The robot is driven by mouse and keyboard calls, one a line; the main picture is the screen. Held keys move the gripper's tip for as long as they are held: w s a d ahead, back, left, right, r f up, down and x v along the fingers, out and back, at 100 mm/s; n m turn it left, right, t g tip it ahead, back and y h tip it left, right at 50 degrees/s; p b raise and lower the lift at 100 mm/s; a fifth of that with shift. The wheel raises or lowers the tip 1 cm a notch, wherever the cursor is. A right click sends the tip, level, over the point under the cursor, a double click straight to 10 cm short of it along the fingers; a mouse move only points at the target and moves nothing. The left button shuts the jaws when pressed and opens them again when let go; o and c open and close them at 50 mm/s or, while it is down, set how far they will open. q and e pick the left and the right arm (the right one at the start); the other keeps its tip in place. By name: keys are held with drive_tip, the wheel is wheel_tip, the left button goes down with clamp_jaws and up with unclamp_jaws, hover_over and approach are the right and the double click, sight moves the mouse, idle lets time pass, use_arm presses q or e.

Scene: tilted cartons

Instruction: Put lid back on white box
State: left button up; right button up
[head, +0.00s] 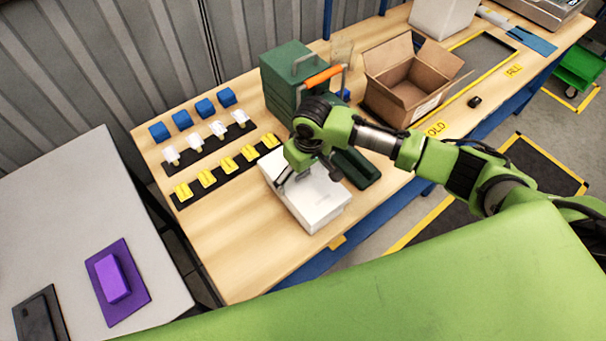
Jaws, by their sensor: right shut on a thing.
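The white box (327,212) stands on the wooden workbench, left of a dark green case. Its top is a flat white surface, which I take to be the lid (310,190); the seam between lid and box is too small to make out. My right gripper (281,186) points down at the left part of that top and is shut on the lid. My wrist hides the back of the box. My left gripper is not in view.
A dark green case (357,168) lies close right of the box, and a green toolbox (284,78) stands behind. An open carton (400,85) is further right. Rows of yellow (227,165), white and blue blocks are at left. Bare bench (235,250) lies in front.

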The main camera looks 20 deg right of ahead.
drive_tip(key=shift+f+b, duration=0.65)
drive_tip(key=shift+b, duration=0.1)
drive_tip(key=shift+f+b, duration=0.7)
drive_tip(key=shift+b, duration=0.2)
drive_tip(key=shift+f+b, duration=0.4)
drive_tip(key=shift+b, duration=0.15)
drive_tip(key=shift+f, duration=1.45)
drive_tip(key=shift+f, duration=0.2)
drive_tip(key=o, duration=0.6)
drive_tip(key=shift+o, duration=0.2)
drive_tip(key=shift+r, duration=0.1)
